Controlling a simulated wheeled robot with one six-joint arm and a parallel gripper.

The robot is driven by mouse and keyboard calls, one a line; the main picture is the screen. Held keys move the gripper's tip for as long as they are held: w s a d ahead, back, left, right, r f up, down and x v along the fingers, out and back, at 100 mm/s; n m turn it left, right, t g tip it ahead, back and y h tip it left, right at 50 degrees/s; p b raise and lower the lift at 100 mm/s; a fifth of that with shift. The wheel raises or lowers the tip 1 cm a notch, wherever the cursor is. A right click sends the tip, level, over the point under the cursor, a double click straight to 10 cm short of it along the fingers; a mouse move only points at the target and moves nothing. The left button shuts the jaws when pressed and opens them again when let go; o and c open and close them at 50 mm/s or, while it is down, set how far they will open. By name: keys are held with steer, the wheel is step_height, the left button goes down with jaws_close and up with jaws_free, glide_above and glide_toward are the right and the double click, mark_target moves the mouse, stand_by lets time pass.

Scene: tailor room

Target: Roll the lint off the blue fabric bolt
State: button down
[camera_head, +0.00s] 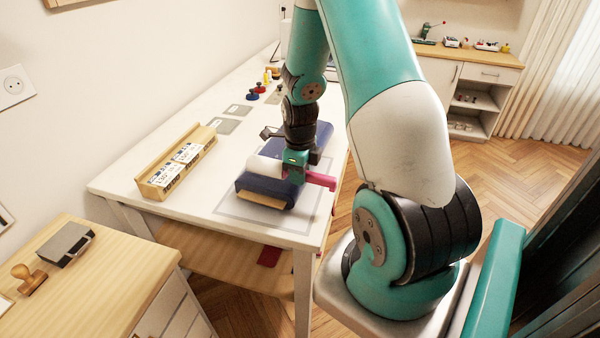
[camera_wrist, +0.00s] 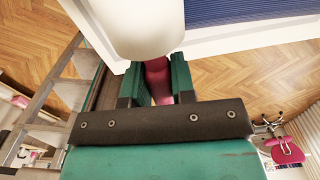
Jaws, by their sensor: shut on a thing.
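The blue fabric bolt (camera_head: 264,187) lies on the white table, with a pale wooden board end showing at its near side. It also shows as a dark blue strip at the top of the wrist view (camera_wrist: 240,10). My gripper (camera_head: 296,172) is over the bolt, shut on the pink handle (camera_head: 322,180) of a lint roller. In the wrist view the pink handle (camera_wrist: 157,80) sits between the green fingers. The white roller head (camera_head: 264,166) is at the bolt's top; I cannot tell whether it touches. No lint is discernible. My arm hides part of the bolt.
The white table (camera_head: 130,182) holds a wooden box (camera_head: 177,162) with labelled packs left of the bolt, grey flat pieces (camera_head: 228,126) and small coloured items behind. A wooden cabinet (camera_head: 85,290) with a stamp (camera_head: 35,281) stands front left. Bare tabletop lies between box and bolt.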

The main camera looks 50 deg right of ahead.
steer(key=shift+f+b, duration=0.8)
steer(key=shift+f, duration=0.35)
steer(key=shift+d, duration=0.1)
steer(key=shift+w+d+r+p, duration=0.1)
steer(key=shift+w+d+p, duration=0.1)
steer(key=shift+d, duration=0.45)
steer(key=shift+w+d+p, duration=0.1)
steer(key=shift+w+d, duration=0.1)
steer(key=shift+d, duration=0.5)
steer(key=shift+w+d, duration=0.25)
steer(key=shift+d, duration=0.45)
steer(key=shift+w+d, duration=0.25)
steer(key=shift+d, duration=0.45)
steer(key=shift+d, duration=0.25)
steer(key=shift+w+d, duration=0.25)
steer(key=shift+d, duration=0.35)
steer(key=shift+w+d, duration=0.2)
steer(key=shift+d, duration=0.4)
